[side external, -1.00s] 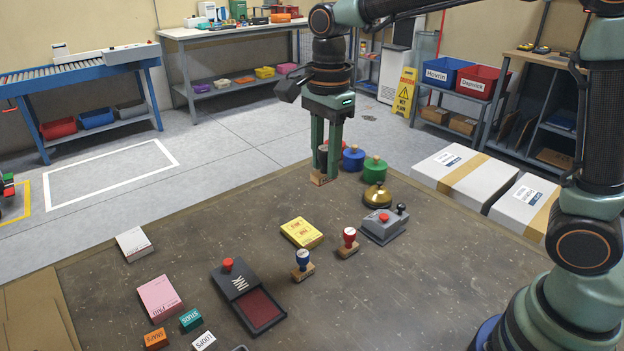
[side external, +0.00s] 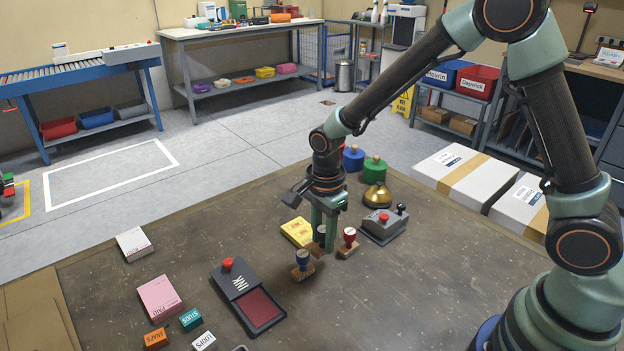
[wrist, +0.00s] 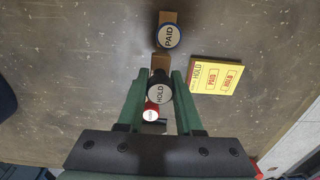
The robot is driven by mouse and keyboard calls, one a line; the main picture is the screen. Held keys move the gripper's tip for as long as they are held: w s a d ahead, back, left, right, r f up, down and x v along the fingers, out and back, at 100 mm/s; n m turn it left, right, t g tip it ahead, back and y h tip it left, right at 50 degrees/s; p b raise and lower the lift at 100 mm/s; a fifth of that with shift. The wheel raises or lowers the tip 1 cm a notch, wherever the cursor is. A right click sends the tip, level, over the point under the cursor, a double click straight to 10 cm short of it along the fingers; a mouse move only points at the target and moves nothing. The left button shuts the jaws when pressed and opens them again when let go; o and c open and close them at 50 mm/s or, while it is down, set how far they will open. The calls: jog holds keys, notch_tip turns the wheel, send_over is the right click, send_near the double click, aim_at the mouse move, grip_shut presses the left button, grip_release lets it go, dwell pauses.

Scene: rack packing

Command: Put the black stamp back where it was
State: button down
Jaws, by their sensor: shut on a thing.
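The black stamp (wrist: 159,90) has a round top reading HOLD and a wooden base. My gripper (wrist: 160,87) is shut on it, one green finger on each side of the handle. In the side view the stamp (side external: 321,233) is upright between my fingers, partly hidden by them. It is between the blue stamp (side external: 303,259) and the red stamp (side external: 349,236), in line with both. In the wrist view the blue stamp (wrist: 168,36) reads PAID, and the red stamp (wrist: 151,112) is partly covered. Whether the black stamp's base touches the table is unclear.
A yellow pad (side external: 297,231) lies just behind the stamps. A grey device with a red button (side external: 383,224) and a brass bell (side external: 377,195) stand to the right. The right front table is clear.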

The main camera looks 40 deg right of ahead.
jog(key=shift+f, duration=0.8)
jog(key=shift+f, duration=0.3)
jog(key=shift+f, duration=0.25)
jog(key=c, duration=0.6)
grip_release()
jog(key=shift+r, duration=0.1)
